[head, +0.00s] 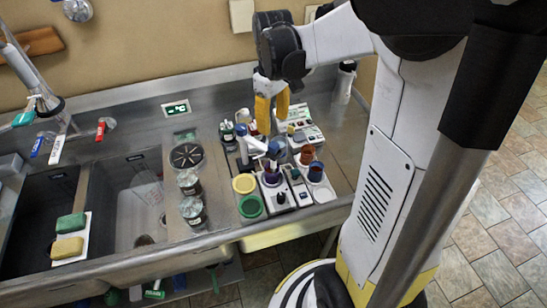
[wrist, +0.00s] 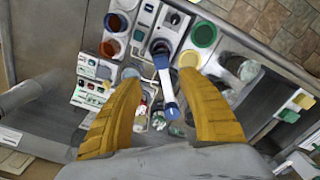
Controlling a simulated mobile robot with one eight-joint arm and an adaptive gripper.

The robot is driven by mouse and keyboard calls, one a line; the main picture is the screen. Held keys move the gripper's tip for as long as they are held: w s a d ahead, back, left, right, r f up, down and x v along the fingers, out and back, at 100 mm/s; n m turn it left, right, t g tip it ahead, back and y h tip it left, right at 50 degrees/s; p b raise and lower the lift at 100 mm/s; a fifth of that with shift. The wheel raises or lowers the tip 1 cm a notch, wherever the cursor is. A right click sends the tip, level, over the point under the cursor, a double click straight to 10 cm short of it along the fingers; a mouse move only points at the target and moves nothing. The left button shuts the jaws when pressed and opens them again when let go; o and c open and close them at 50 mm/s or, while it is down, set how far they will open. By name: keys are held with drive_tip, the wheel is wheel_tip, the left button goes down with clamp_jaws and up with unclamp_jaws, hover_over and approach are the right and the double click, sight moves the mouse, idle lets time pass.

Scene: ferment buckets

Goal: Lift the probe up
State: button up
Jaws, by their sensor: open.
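A white rod with blue ends (wrist: 164,85), which looks like the probe, stands out of a dark round holder (wrist: 160,46) in the wrist view. In the head view the white and blue rod (head: 256,144) leans above the bench equipment, its lower part hard to make out. My gripper (head: 272,122) has its yellow fingers pointing down above this equipment. In the wrist view my gripper (wrist: 160,82) is open, with one finger on each side of the rod and a gap to it. Nothing is held.
A yellow cup (head: 244,183) and a green cup (head: 251,207) stand close on the left, with red-brown cups (head: 316,171) on the right. Glass jars (head: 192,211) stand by the sink (head: 138,205). Instruments with panels (head: 300,130) crowd the back.

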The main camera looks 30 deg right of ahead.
sight(274, 145)
drive_tip(key=shift+s+r+b, duration=0.25)
drive_tip(key=shift+r+b, duration=0.05)
drive_tip(key=shift+b, duration=0.45)
wheel_tip(274, 145, down, 10)
drive_tip(key=shift+f+b, duration=0.1)
drive_tip(key=shift+b, duration=0.9)
clamp_jaws()
